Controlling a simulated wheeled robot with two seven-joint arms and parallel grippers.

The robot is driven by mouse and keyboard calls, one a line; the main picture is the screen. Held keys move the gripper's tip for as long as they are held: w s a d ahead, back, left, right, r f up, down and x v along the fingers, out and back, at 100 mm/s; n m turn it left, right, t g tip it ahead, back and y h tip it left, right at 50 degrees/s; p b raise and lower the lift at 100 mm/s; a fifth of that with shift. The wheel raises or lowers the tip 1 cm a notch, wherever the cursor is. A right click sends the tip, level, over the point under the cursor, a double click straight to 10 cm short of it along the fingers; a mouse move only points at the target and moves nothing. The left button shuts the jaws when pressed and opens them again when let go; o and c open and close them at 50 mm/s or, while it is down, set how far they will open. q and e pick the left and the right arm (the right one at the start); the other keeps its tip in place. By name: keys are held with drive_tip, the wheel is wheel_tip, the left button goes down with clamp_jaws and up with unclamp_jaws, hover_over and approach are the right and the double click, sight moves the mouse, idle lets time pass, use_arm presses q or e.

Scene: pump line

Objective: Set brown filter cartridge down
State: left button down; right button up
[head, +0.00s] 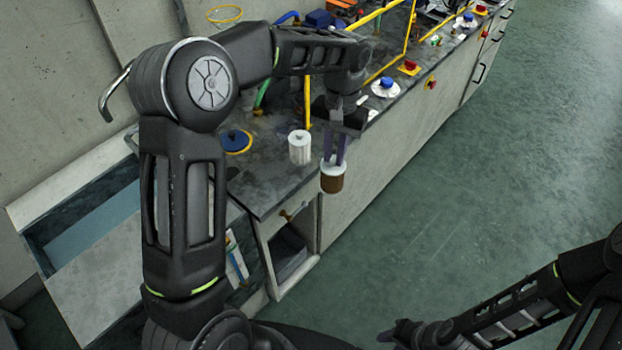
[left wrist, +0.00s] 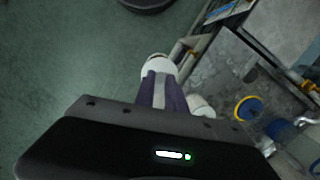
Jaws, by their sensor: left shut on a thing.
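The brown filter cartridge (head: 333,179) has a white top cap and hangs upright in my left gripper (head: 335,158), just off the front edge of the dark counter (head: 262,190). The gripper's purple fingers are shut on its top. In the left wrist view its white cap (left wrist: 157,66) shows between the fingertips, and its brown body is hidden. A white cartridge (head: 300,147) stands on the counter just left of the gripper; part of it also shows in the left wrist view (left wrist: 201,105). My right gripper (head: 402,334) is low at the bottom of the head view, over the floor; its jaws are unclear.
A blue-lidded round item with a yellow ring (head: 236,141) sits further left on the counter. A yellow frame (head: 307,100), a white-and-blue round part (head: 385,87) and a red button (head: 409,66) stand further back. Bare counter lies around the white cartridge. An open cabinet (head: 290,245) is below.

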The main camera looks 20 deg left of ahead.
use_arm(q)
drive_tip(key=shift+w+d, duration=0.1)
idle(0.3)
drive_tip(key=shift+a+m+b, duration=0.35)
drive_tip(key=shift+a+m, duration=0.1)
drive_tip(key=shift+m, duration=0.15)
drive_tip(key=s+a+r+m+b, duration=0.1)
drive_tip(key=a+m+b, duration=0.1)
drive_tip(key=a+m, duration=0.3)
drive_tip(key=s+a+r+m+t+y+b, duration=0.1)
drive_tip(key=a+r+m+b, duration=0.1)
drive_tip(key=a+m, duration=0.3)
drive_tip(key=s+a+r+m+b, duration=0.2)
drive_tip(key=a+m, duration=0.4)
drive_tip(key=m, duration=0.4)
drive_tip(key=shift+t+b, duration=0.4)
drive_tip(key=shift+b, duration=0.45)
drive_tip(key=shift+r, duration=0.1)
